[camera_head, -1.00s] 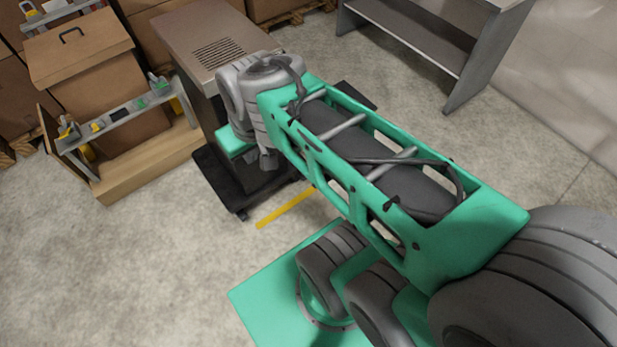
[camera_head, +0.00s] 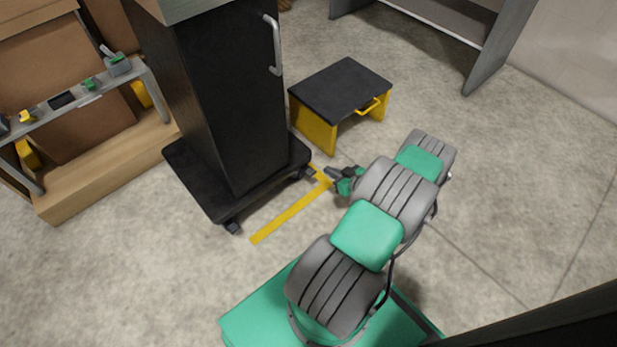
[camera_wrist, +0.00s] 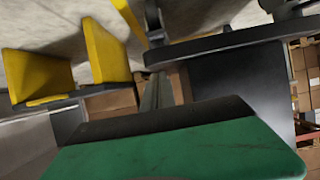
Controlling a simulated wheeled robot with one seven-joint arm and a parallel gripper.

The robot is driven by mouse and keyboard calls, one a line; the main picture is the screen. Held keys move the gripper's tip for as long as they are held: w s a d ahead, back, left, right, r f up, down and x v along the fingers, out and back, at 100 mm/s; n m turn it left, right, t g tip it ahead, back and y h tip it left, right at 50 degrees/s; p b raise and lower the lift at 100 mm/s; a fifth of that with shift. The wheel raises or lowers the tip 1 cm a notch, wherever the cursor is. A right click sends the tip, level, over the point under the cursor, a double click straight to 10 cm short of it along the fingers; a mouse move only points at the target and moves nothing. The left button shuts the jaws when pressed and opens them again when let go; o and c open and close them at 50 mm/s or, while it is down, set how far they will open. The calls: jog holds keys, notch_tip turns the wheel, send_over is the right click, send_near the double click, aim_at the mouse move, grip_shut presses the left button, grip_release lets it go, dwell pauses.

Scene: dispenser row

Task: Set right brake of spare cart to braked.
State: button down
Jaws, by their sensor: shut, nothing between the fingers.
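The cart is a tall black cabinet (camera_head: 235,100) on a black wheeled base (camera_head: 200,190). Two casters show along its near edge, a left one (camera_head: 232,227) and a right one (camera_head: 308,173). The brake positions are too small to read. My gripper (camera_head: 332,173) is low by the floor, just right of the right caster. It is shut and empty; I cannot tell whether it touches the caster. In the wrist view, the tilted cart base (camera_wrist: 215,45) and a caster (camera_wrist: 155,22) lie beyond my green gripper housing (camera_wrist: 180,150).
A yellow step stool with a black top (camera_head: 340,88) stands behind my gripper, right of the cart. Yellow floor tape (camera_head: 285,217) runs before the cart. A wooden platform with a rail (camera_head: 110,165) is at left. The floor at right is clear.

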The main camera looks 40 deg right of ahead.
jog(key=b, duration=0.4)
send_over(313, 174)
notch_tip(313, 174, down, 4)
jog(key=shift+s+f, duration=0.1)
jog(key=shift+f, duration=0.15)
notch_tip(313, 174, down, 3)
jog(key=shift+d+r+b, duration=0.1)
jog(key=shift+r+b, duration=0.1)
jog(key=shift+b, duration=0.35)
jog(key=shift+f, duration=0.6)
